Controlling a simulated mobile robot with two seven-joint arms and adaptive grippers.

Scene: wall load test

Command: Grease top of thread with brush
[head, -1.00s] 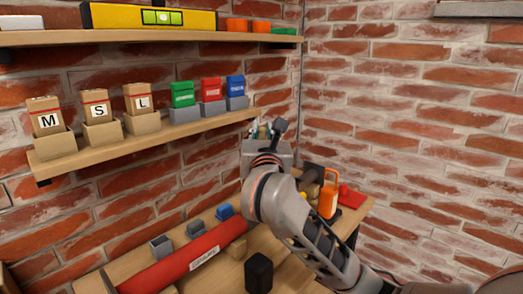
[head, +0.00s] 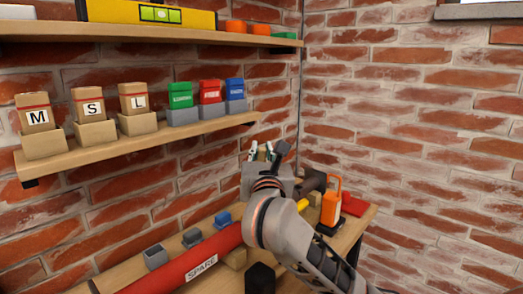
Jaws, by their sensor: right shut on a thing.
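My right gripper (head: 283,150) is beyond my grey wrist, near the back corner of the workbench. Dark finger parts show above the wrist. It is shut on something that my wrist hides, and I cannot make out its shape. Thin white and green items (head: 262,152) stick up just left of the fingers; I cannot tell whether one is a brush. I cannot pick out a thread in this view. My left gripper is not in view.
A red cylinder labelled SPARE (head: 221,249) lies along the workbench, with small open bins (head: 192,238) behind it. A black block (head: 260,279) stands in front. An orange object (head: 331,200) stands right of my wrist. Shelves (head: 160,137) with boxes hang on the left wall.

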